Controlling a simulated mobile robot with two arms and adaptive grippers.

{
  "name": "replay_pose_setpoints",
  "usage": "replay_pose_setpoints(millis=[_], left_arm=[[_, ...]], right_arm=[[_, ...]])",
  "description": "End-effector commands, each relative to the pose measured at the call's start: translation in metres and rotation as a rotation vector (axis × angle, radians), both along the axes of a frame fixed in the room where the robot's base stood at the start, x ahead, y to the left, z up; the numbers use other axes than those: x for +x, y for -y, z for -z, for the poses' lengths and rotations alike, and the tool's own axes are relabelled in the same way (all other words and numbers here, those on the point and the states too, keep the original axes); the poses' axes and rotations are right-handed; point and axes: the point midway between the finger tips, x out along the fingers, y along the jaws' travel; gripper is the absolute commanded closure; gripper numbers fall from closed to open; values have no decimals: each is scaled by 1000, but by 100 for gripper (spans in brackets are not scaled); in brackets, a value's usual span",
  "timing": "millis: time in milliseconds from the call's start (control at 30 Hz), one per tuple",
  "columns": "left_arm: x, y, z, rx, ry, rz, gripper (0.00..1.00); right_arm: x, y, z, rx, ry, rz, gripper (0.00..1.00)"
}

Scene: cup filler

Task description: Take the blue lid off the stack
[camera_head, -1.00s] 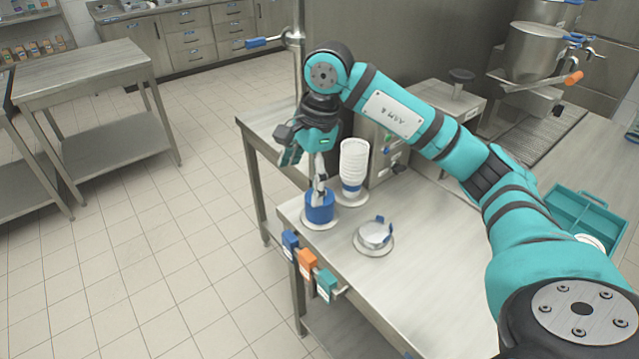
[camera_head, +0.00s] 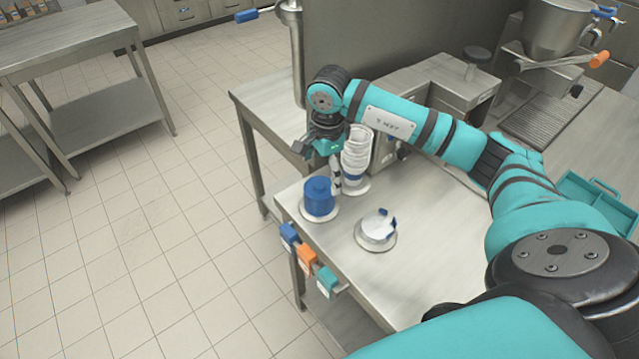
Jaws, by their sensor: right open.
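The stack of blue lids (camera_head: 319,197) stands on a round white base at the near left corner of the steel table. My right gripper (camera_head: 336,184) is open and points down just right of the stack, between it and the stack of white cups (camera_head: 355,158). Nothing shows in its fingers, though they are small in view. I cannot tell whether a finger touches the lids or the cups. The top blue lid cannot be told apart from those under it. My left gripper is out of view.
A round metal piece with blue tabs (camera_head: 378,227) sits on the steel table (camera_head: 430,215) nearer me. Blue, orange and teal clips (camera_head: 306,259) hang on the left edge. A dispenser (camera_head: 385,150) stands behind the cups. The tabletop's middle is clear.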

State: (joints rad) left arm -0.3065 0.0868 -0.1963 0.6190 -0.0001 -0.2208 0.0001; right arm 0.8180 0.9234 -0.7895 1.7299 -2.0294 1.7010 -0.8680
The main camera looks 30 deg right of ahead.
Motion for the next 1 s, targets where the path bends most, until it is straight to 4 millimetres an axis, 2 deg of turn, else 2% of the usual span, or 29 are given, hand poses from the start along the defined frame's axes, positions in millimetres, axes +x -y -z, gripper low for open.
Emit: replay_pose_setpoints(millis=[33, 167, 300, 433, 567, 733, 1000], left_arm=[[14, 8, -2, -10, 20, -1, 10], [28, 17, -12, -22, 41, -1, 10], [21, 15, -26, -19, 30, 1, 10], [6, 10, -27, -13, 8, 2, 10], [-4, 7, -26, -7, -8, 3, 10], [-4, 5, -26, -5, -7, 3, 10], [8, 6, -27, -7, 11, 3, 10]], right_arm=[[0, 0, 2, 0, 0, 0, 8], [2, -1, 11, 0, -4, 0, 8], [6, -3, 31, 1, -6, 0, 8], [8, -2, 49, 0, -2, -1, 8], [8, -2, 55, 0, 0, -1, 8], [8, -2, 55, 0, 1, -1, 8], [8, -2, 55, 0, 1, -1, 43]])
